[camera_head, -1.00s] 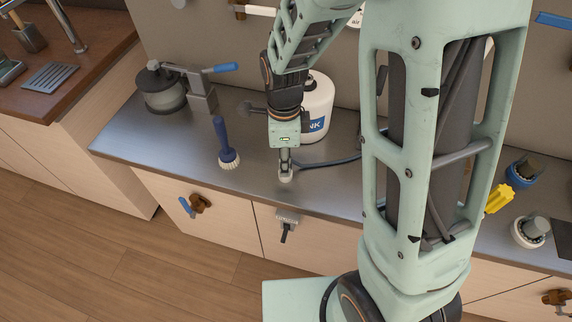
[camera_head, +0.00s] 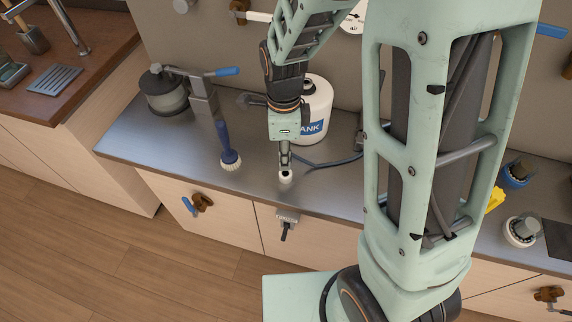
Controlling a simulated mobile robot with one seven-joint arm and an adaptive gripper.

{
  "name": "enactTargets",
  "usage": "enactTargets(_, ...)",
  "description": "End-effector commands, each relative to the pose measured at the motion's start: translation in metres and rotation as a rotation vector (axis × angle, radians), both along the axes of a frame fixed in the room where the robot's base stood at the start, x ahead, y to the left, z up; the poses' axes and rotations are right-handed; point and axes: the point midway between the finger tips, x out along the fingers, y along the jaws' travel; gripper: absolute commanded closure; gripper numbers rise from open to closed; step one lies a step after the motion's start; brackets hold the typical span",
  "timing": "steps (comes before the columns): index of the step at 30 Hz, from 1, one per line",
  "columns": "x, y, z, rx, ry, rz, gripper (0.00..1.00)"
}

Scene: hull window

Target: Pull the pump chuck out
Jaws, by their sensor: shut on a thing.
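My gripper (camera_head: 285,163) points straight down over the metal counter and is shut on the small grey pump chuck, which the fingers mostly hide. A dark blue-grey hose (camera_head: 325,165) runs right from the gripper along the counter. A small white round fitting (camera_head: 285,178) with a dark top stands on the counter directly under the fingertips. I cannot tell whether the chuck still touches it. The white tank (camera_head: 314,103) with a blue label stands behind my gripper.
A blue-handled brush (camera_head: 225,146) stands left of my gripper, and a grey pot-like device (camera_head: 164,94) with a blue-handled lever is farther left. My arm column blocks much of the right side.

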Motion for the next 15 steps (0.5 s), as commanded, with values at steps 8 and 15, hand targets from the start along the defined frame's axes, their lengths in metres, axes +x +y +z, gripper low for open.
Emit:
enactTargets(8, 0.0, 0.0, 0.017, 0.0, -0.001, 0.0, 1.0)
enactTargets(15, 0.001, 0.0, 0.029, 0.001, -0.002, -0.001, 1.0)
